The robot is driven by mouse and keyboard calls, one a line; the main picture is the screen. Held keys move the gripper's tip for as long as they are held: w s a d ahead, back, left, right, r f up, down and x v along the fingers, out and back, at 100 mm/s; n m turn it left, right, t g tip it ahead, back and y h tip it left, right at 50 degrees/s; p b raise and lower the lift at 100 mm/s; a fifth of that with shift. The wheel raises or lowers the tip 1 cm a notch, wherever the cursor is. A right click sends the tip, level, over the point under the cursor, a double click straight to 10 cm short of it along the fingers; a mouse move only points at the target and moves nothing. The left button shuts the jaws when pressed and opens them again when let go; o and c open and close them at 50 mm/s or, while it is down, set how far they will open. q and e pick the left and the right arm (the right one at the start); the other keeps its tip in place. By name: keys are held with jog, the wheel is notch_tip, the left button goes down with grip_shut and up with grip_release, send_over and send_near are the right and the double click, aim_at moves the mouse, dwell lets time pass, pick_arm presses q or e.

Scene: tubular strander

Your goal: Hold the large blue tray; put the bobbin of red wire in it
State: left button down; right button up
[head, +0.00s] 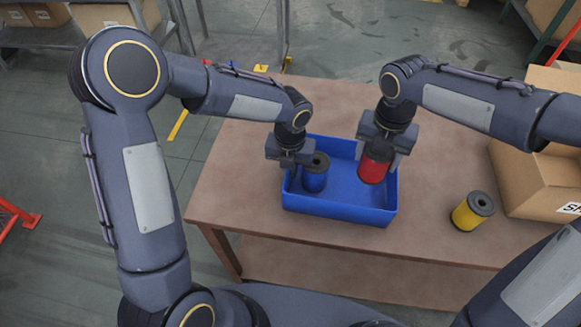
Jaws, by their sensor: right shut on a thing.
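The large blue tray (340,213) lies on the brown table. My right gripper (377,155) is shut on the bobbin of red wire (373,170), which is upright over the tray's right part. I cannot tell whether the red bobbin touches the tray floor. My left gripper (290,168) points down at the tray's left wall, close beside the blue bobbin. Its fingertips are partly hidden, and I cannot tell whether they are closed on the wall.
An open cardboard box (530,180) stands at the table's right side. The table left of the tray is clear.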

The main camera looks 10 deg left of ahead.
send_over(364, 190)
jog(key=shift+f, duration=3.65)
jog(key=o, duration=1.3)
jog(key=shift+r, duration=0.1)
notch_tip(364, 190, up, 12)
jog(key=shift+f, duration=0.1)
pick_arm(q)
jog(key=c, duration=1.5)
grip_release()
jog(key=shift+c, duration=0.2)
jog(key=shift+r, duration=0.1)
